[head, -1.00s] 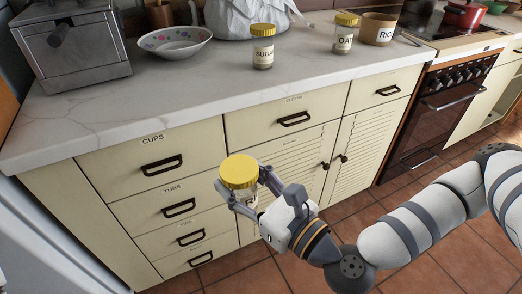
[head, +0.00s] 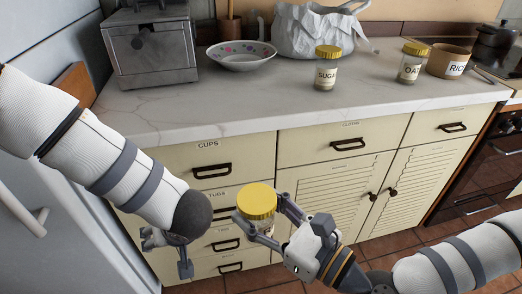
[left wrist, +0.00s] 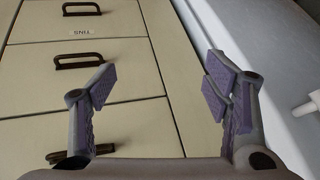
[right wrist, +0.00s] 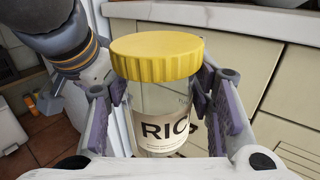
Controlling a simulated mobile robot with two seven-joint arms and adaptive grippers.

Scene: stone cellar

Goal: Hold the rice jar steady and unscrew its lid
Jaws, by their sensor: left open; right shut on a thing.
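The rice jar is clear glass with a yellow ribbed lid (head: 257,200) and a label reading "RIC" in the right wrist view (right wrist: 165,128). My right gripper (head: 266,214) is shut around the jar's body below the lid and holds it upright in the air before the drawers. The lid (right wrist: 157,57) sits on the jar; its top is free. My left gripper (head: 168,256) is open and empty, lower and to the left of the jar, partly hidden behind its own arm. In the left wrist view its open fingers (left wrist: 158,90) face the drawers, with no jar between them.
Cream drawers (head: 210,169) and louvred doors stand behind the jar. On the marble counter (head: 235,108) are a sugar jar (head: 326,75), an oat jar (head: 410,70), a brown rice pot (head: 450,62), a bowl (head: 240,56) and a metal box (head: 150,48). A fridge (head: 45,200) stands at left.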

